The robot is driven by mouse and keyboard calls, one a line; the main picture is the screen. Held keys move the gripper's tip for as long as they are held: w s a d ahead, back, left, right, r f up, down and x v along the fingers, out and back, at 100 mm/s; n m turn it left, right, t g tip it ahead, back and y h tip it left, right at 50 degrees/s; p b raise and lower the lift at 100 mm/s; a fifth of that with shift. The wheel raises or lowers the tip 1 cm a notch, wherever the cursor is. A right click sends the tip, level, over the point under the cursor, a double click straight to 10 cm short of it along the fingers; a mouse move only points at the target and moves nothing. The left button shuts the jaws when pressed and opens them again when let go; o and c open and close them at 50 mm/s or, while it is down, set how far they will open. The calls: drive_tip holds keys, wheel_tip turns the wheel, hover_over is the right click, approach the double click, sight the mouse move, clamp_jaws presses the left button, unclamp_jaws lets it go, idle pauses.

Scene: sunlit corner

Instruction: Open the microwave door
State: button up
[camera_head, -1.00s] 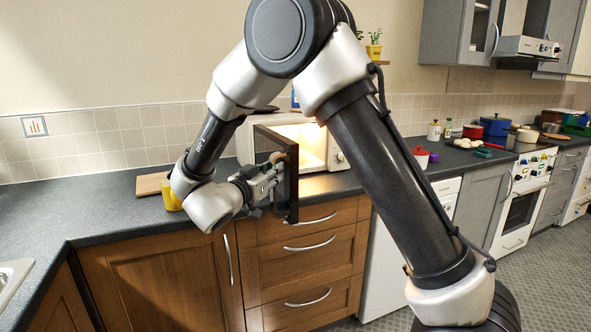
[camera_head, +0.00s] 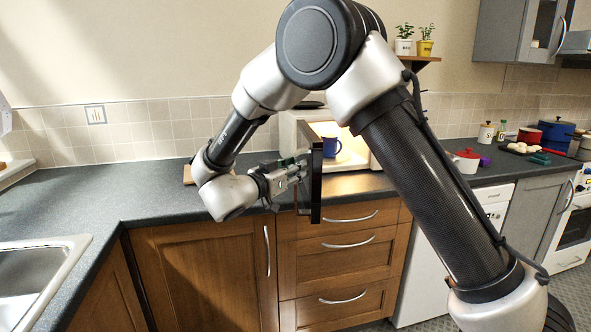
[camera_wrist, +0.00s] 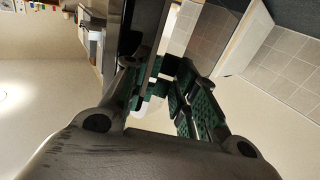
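The cream microwave (camera_head: 290,128) stands on the counter with its door swung out toward me. The dark door (camera_head: 316,185) shows nearly edge-on, left of the lit opening. A blue mug (camera_head: 331,147) shows inside. My gripper (camera_head: 301,168) is at the left, outer side of the door, by its free edge. In the wrist view, the green-padded fingers of my gripper (camera_wrist: 163,75) converge on a dark upright part at the door, which looks like its handle. The fingers partly hide the contact. The dark door (camera_wrist: 145,30) runs up past the fingertips.
Wooden drawers (camera_head: 340,245) with metal handles lie below the door. The sink (camera_head: 40,275) is at lower left, with clear counter (camera_head: 110,205) between. A red pot (camera_head: 466,160) stands on the counter to the right. A plant shelf (camera_head: 420,59) hangs above.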

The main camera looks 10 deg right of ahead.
drive_tip(key=shift+o, duration=0.7)
drive_tip(key=v, duration=1.2)
